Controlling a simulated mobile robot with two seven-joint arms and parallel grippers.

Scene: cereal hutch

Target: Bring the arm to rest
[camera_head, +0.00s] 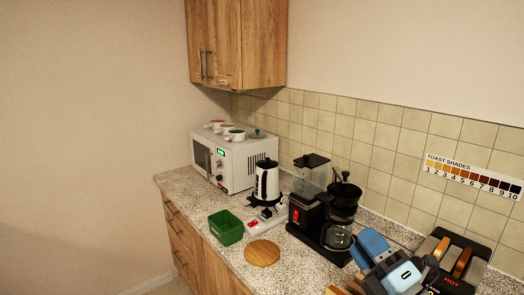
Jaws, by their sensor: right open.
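My right gripper (388,264), with blue and dark grey parts, shows at the lower right. It is open, in front of the toaster and to the right of the coffee maker. I see nothing held in it, though its own parts hide some of the space between the fingers. My left gripper is not in view.
A toaster (443,262) with bread in its slots stands beside my right gripper. A coffee maker (311,190), kettle (267,182), power strip (268,217), green bin (226,228), round wooden board (262,253) and white microwave (236,163) stand on the speckled counter (185,183). A wooden wall cupboard (260,45) hangs above, shut.

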